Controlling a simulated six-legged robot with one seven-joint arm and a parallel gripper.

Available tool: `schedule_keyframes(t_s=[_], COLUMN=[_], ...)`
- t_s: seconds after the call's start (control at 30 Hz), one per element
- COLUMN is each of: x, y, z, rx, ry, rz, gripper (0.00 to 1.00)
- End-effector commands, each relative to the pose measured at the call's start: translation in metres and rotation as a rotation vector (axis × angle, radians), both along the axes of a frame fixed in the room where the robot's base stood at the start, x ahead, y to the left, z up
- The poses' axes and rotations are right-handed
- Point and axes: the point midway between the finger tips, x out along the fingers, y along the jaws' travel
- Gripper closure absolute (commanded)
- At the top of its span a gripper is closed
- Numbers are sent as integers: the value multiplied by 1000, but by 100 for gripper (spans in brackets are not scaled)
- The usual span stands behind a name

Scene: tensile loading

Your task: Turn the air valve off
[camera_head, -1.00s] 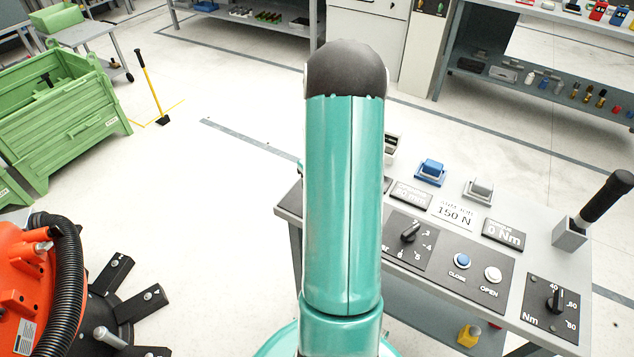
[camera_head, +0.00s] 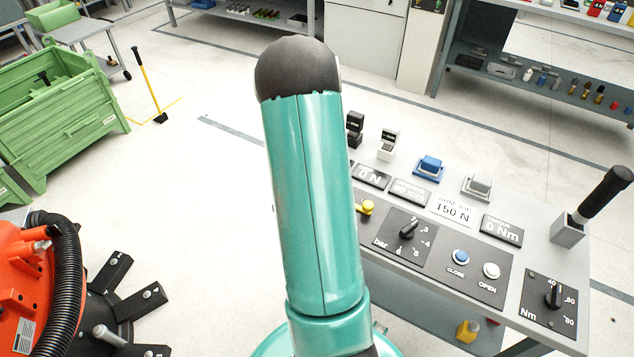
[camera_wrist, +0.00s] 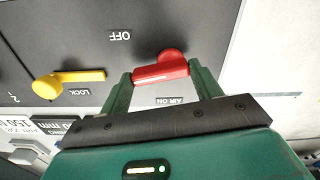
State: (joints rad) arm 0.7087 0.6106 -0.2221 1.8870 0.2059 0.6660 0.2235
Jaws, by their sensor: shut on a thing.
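The red air valve handle (camera_wrist: 158,73) sits on the dark panel in the wrist view, its round hub at its upper right. My gripper (camera_wrist: 160,69) has one green finger at each end of the red bar and is shut on it. The upside-down OFF label (camera_wrist: 120,35) lies to the upper left of the handle, and the AIR ON label (camera_wrist: 169,100) lies just below it. In the head view my teal arm hides the red handle and my gripper.
A yellow lock handle (camera_wrist: 68,80) is left of the red one; it also shows in the head view (camera_head: 366,207). The console (camera_head: 400,275) carries a bar dial (camera_head: 408,230), close and open buttons, and a black lever (camera_head: 606,197). A green crate (camera_head: 60,105) stands far left.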

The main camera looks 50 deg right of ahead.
Motion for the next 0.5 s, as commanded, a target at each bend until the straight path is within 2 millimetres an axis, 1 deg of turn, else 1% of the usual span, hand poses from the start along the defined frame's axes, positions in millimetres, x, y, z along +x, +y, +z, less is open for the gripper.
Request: schedule_keyframes(t_s=[0.2, 0.5], x=[1, 0], y=[2, 3], z=[1, 1], rx=[-2, -1], ry=[-2, -1], rz=[-128, -209], gripper=[59, 59])
